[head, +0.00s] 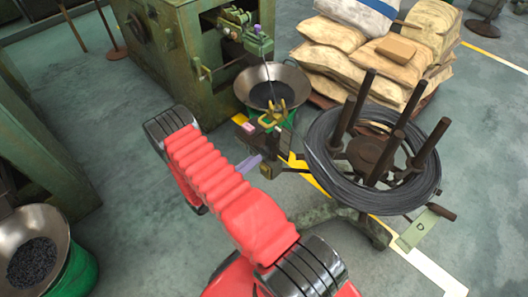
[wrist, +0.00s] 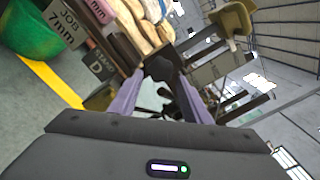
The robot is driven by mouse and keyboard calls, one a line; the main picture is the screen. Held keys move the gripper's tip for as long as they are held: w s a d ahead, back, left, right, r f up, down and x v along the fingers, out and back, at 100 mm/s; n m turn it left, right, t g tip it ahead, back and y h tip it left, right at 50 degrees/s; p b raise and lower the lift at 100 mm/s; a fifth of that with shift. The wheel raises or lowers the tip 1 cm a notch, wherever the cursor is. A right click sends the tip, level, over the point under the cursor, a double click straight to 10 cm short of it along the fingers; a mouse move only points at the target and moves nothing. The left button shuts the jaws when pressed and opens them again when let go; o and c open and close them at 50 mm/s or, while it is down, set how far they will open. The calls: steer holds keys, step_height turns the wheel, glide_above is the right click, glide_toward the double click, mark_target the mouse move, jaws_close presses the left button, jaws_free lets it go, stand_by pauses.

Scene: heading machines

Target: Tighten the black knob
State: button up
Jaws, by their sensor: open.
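The black knob (wrist: 158,67) shows in the wrist view as a dark round shape between and just beyond the fingertips of my gripper (wrist: 159,84). The two pale purple fingers stand apart on either side of it, and I cannot tell whether either one touches it. In the head view my gripper (head: 250,163) points right, close to the near left end of the wire reel stand (head: 320,212). The knob cannot be made out clearly there.
A coil of dark wire (head: 323,174) with upright posts sits on the stand. Behind are a green machine (head: 190,75), a pan of dark pieces (head: 272,95) and stacked sacks (head: 372,64). Another pan (head: 33,250) is at lower left.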

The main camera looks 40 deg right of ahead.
mark_target(263, 152)
steer(key=shift+w+d, duration=0.1)
steer(key=shift+d, duration=3.25)
